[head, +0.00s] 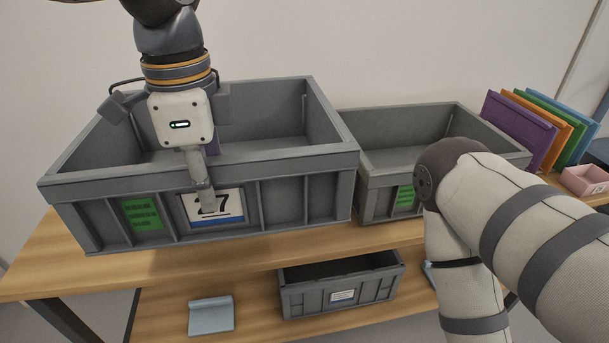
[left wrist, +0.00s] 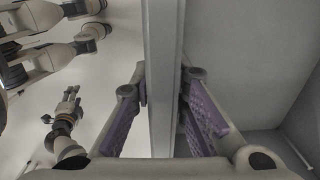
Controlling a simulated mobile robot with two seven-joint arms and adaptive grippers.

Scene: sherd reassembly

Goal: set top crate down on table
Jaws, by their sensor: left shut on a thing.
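The grey crate (head: 285,205) with a green label and a white numbered card is at the left, over the wooden table (head: 30,268). My left gripper (head: 203,195) is shut on the crate's near wall from above. In the left wrist view, the purple finger pads (left wrist: 168,112) stand on both sides of the wall (left wrist: 162,60). A small gripper in the left wrist view (left wrist: 68,102) appears to be my right one; its jaw state is unclear.
A second grey crate (head: 372,187) stands close on the right. Beyond it are coloured panels (head: 520,130) and a pink box (head: 585,181). The lower shelf holds a smaller grey crate (head: 335,298) and a blue-grey object (head: 211,316). My right arm covers the right foreground.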

